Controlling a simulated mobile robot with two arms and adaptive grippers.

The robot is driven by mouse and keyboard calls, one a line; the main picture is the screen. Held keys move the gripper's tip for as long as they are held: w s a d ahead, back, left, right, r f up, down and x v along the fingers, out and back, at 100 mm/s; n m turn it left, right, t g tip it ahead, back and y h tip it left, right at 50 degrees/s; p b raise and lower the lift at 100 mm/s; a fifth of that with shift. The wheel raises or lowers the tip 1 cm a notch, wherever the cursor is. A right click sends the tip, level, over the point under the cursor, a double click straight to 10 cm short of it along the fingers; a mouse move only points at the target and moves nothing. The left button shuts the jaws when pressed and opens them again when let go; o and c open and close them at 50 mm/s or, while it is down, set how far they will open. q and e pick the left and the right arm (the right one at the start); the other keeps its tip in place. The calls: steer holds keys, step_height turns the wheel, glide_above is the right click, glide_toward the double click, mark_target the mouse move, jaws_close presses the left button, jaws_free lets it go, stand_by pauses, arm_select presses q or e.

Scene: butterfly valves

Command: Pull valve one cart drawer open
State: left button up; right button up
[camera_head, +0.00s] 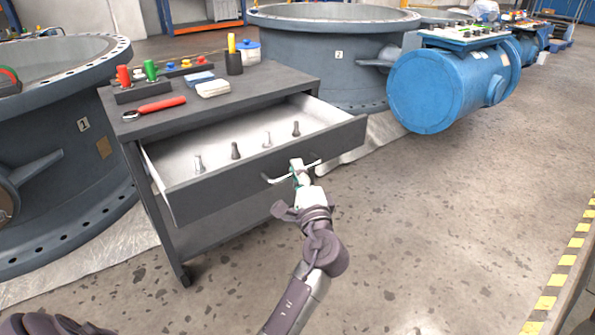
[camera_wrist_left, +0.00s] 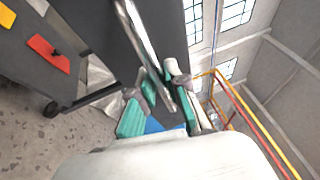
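The valve one cart (camera_head: 262,82) is a dark grey cart with its drawer (camera_head: 270,142) pulled well out. The drawer has a pale inside with several small bolt-like parts standing in it. A light metal bar handle (camera_head: 279,180) runs across its dark front. My left gripper (camera_head: 299,170) is at the middle of this handle. In the left wrist view, the gripper's green-padded fingers (camera_wrist_left: 163,88) lie on both sides of the handle bar (camera_wrist_left: 140,35) and close on it. My right gripper is not in view.
Big grey valve bodies (camera_head: 80,125) stand left and behind. A blue cylinder (camera_head: 435,90) is at right. The speckled floor in front is clear.

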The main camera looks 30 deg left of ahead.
arm_select(q)
steer(key=o, duration=0.3)
steer(key=v, duration=1.2)
